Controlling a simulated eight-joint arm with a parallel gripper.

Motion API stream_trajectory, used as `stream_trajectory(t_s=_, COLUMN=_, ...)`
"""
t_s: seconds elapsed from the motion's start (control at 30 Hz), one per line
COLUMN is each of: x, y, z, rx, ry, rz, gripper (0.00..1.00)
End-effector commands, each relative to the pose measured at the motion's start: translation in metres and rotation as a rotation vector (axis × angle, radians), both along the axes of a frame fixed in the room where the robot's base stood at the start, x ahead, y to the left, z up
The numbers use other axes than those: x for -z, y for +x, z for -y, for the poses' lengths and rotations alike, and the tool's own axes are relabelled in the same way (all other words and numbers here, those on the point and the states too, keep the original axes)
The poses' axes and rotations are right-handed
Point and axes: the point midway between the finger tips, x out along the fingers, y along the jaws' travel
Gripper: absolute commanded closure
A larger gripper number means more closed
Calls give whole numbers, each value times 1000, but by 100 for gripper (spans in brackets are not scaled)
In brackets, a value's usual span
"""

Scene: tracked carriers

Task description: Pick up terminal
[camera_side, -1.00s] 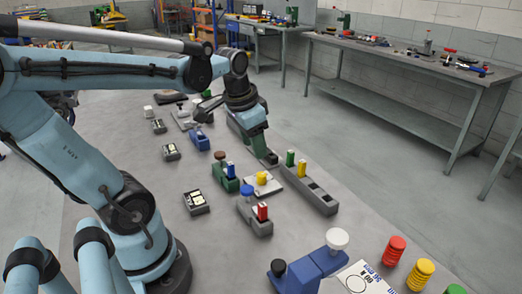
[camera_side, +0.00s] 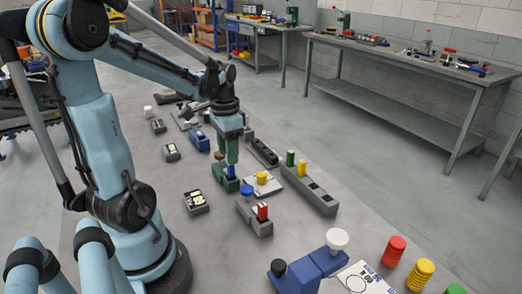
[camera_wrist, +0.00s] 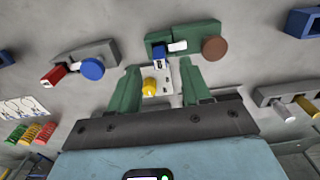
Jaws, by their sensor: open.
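A small blue terminal (camera_side: 231,172) stands in a green carrier (camera_side: 222,182) with a brown round knob (camera_side: 219,155). In the wrist view the blue terminal (camera_wrist: 159,56) shows just beyond the fingertips, between the lines of the two fingers. The green carrier (camera_wrist: 185,36) lies there at the top centre. My gripper (camera_side: 231,161) has green fingers and points down close above the blue terminal. Its fingers (camera_wrist: 159,69) are apart in the wrist view, with nothing held. Whether they touch the terminal cannot be told.
A grey carrier (camera_side: 245,218) with a red block and blue knob is nearby. A white plate (camera_side: 270,185) with a yellow knob lies beside the green carrier. A long grey rack (camera_side: 318,196) holds green and yellow blocks. A blue carrier (camera_side: 200,142) stands farther back.

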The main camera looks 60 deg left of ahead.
Motion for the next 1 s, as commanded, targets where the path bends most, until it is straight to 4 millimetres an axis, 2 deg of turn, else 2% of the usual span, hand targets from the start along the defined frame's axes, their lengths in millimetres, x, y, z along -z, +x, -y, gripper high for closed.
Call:
stream_trajectory(t_s=0.17, x=7, y=1, z=0, rx=0, ry=0, rz=0, gripper=52)
stream_trajectory(t_s=0.6, x=51, y=4, z=1, rx=0, ry=0, rz=2, gripper=52)
stream_trajectory(t_s=0.93, x=55, y=3, z=1, rx=0, ry=0, rz=3, gripper=52)
stream_trajectory(t_s=1.0, x=55, y=3, z=1, rx=0, ry=0, rz=3, gripper=61)
